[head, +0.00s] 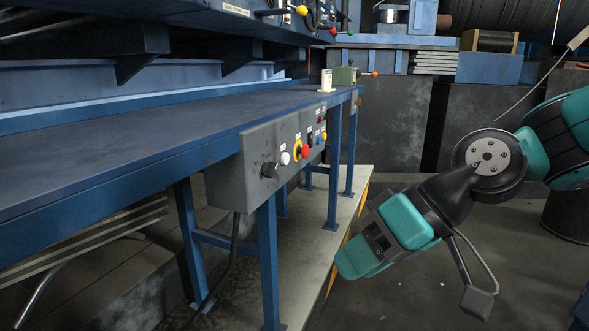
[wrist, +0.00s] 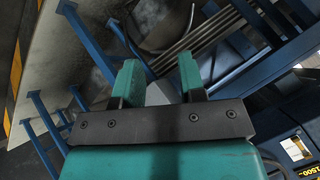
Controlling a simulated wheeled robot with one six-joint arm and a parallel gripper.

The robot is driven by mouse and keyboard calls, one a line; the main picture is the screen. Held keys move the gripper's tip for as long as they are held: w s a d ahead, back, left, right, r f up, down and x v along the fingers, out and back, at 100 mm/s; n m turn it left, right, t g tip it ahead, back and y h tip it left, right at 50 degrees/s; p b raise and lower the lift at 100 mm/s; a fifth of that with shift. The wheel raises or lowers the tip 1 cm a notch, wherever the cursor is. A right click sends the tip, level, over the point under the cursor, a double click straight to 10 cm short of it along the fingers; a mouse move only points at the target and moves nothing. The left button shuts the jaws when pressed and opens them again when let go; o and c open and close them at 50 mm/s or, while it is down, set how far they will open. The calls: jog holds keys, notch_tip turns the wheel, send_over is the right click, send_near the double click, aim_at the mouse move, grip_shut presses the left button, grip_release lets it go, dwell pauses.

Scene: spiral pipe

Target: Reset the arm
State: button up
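My arm reaches in from the right of the head view, with its teal and black wrist bent down and to the left. My gripper (head: 352,262) hangs in the air at the lower middle, right of the blue workbench (head: 150,135) and lower than its top. In the wrist view my gripper (wrist: 161,78) shows two teal fingers standing apart. Only the background shows between them, so it is open and empty. In the head view the fingers are partly hidden, and no contact with the bench is visible.
A grey control box (head: 255,160) with a black knob, a red button (head: 305,152) and other buttons hangs on the bench front. Blue legs (head: 268,265) stand on a pale platform (head: 345,215). Open floor (head: 480,260) lies right of it. Dark cabinets (head: 385,125) stand behind.

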jog(key=s+d+f+g+h, duration=0.15)
jog(key=s+d+h, duration=0.4)
jog(key=s, duration=0.55)
notch_tip(320, 180, up, 29)
jog(key=p, duration=2.9)
jog(key=shift+d+f+y, duration=0.15)
jog(key=shift+d+y, duration=0.2)
jog(key=shift+t, duration=0.25)
